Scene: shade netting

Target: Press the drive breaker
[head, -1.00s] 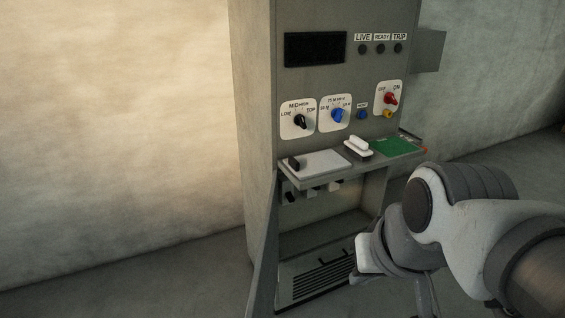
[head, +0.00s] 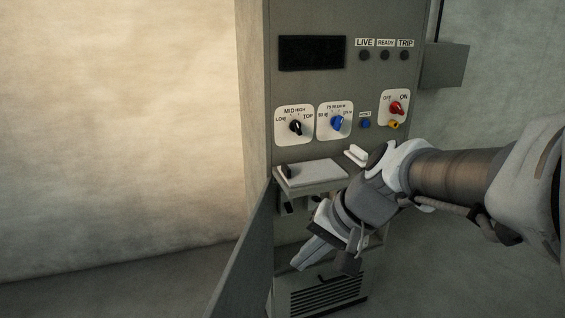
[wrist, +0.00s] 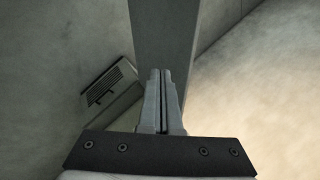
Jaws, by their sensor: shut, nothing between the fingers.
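A row of small breaker switches (head: 288,208) sits under the shelf of the grey control cabinet, partly hidden by the shelf and my arm. I see no readable label there, so I cannot tell which one is the drive breaker. My gripper (head: 300,264) is in front of the lower cabinet, below and right of the visible switches, pointing down-left. In the wrist view its two fingers (wrist: 161,73) are shut together with nothing between them. The breakers do not show in the wrist view.
An open cabinet door (head: 240,255) stands out at the left, near my gripper. The shelf (head: 318,178) juts out above the switches. A vent (head: 328,296) is below. Knobs, a blue button (head: 366,124) and a red switch (head: 396,107) are on the upper panel.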

